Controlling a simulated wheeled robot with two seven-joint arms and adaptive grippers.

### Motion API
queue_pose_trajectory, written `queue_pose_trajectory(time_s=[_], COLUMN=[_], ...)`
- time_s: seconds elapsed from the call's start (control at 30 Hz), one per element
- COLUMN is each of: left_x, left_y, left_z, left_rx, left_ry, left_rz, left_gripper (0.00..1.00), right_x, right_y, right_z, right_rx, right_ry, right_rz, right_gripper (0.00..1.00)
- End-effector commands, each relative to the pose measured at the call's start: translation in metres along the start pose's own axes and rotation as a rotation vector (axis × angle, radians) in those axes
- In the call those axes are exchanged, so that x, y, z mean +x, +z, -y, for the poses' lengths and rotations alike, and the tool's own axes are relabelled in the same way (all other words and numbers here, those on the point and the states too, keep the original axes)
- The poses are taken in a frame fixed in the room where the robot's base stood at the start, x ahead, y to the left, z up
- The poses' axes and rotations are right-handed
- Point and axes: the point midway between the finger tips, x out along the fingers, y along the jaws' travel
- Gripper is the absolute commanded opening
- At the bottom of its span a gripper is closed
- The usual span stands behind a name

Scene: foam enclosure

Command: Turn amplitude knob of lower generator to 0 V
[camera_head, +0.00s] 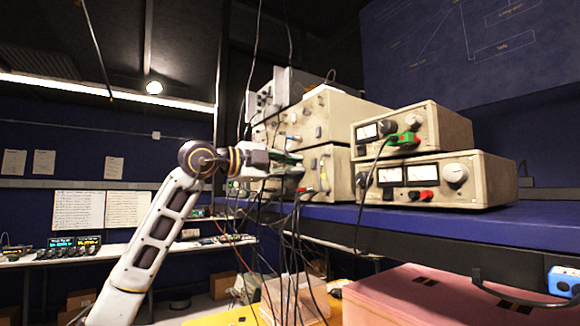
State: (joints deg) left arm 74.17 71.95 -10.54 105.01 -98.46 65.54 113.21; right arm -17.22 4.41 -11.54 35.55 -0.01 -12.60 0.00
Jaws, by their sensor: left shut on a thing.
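Two beige generators are stacked on the blue shelf, left of two smaller meter units. The upper generator (335,117) sits on the lower generator (338,172), and both show their front panels at a steep angle. My left gripper (296,168) reaches in from the left to the lower generator's front panel. It is shut on a knob there; the fingers and cables hide the knob, so its setting and scale cannot be read. My right gripper is not in view.
Two smaller meter units, an upper one (440,128) and a lower one (480,180), stand to the right on the blue shelf (470,225). Many dark cables (290,225) hang below my left gripper. A clear box (297,297) and a pink case (420,300) are below the shelf.

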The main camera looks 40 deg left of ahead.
Motion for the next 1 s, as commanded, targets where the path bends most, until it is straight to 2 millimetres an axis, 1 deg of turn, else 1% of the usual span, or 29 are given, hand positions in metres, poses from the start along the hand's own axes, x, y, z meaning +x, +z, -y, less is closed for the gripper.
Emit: queue_pose_trajectory(time_s=[0.23,0.27,0.4,0.43,0.8,1.0], left_x=[0.0007,0.0007,0.0005,0.0005,-0.0005,-0.0064], left_y=[0.0000,-0.0001,-0.0001,-0.0001,0.0001,0.0010], left_z=[-0.0015,-0.0016,-0.0012,-0.0011,-0.0004,-0.0008], left_rx=[0.000,0.000,0.001,0.001,0.001,0.000], left_ry=[0.004,0.004,0.003,0.003,0.001,0.001], left_rz=[0.000,0.000,0.000,0.000,0.000,0.001], left_gripper=[0.00,0.20,0.38,0.40,0.40,0.40], right_x=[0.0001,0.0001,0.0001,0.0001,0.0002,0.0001], right_y=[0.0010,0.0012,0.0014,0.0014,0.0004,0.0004], right_z=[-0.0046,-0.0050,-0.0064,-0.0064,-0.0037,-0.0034], right_rx=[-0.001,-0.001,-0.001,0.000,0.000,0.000], right_ry=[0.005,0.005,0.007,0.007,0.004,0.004], right_rz=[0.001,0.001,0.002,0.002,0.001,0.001], right_gripper=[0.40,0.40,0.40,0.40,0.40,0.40])
